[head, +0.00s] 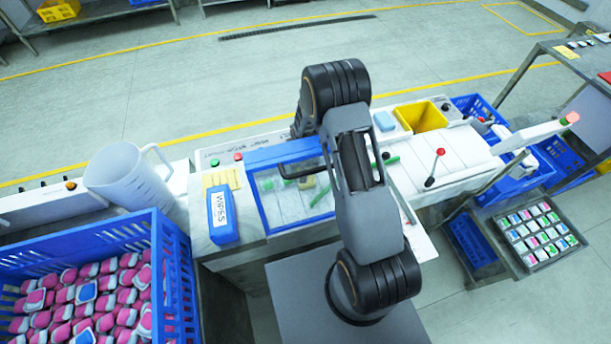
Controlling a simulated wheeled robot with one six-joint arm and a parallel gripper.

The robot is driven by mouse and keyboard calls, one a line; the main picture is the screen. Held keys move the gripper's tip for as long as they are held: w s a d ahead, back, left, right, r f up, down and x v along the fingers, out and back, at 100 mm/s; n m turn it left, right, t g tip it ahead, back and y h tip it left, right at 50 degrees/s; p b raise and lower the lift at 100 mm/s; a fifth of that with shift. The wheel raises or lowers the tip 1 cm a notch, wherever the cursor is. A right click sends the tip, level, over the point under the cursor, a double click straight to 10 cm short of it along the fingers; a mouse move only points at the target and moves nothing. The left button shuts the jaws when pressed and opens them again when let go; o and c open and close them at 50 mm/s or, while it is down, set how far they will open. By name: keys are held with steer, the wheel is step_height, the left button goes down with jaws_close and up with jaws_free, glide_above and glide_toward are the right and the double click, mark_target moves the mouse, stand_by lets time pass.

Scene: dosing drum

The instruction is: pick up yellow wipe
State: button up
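A flat yellow piece (222,180), striped or folded, lies on the white machine top behind the blue WIPES box (223,214); I cannot tell for sure that it is the wipe. Another small yellowish piece (307,183) shows inside the blue-framed clear hatch (288,205). A light blue cloth-like block (384,121) sits beside a yellow bin (421,117). My arm rises through the middle of the view and bends away at the top. My gripper cannot be made out; the arm hides that area.
A clear jug (128,178) stands left of the WIPES box. A blue crate (172,262) of pink and white pods is at the lower left. A lever with a red knob (440,152) stands on the right. A tray of pods (538,236) is farther right. Open floor lies behind.

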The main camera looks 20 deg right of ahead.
steer(key=shift+c, duration=0.2)
steer(key=c, duration=0.6)
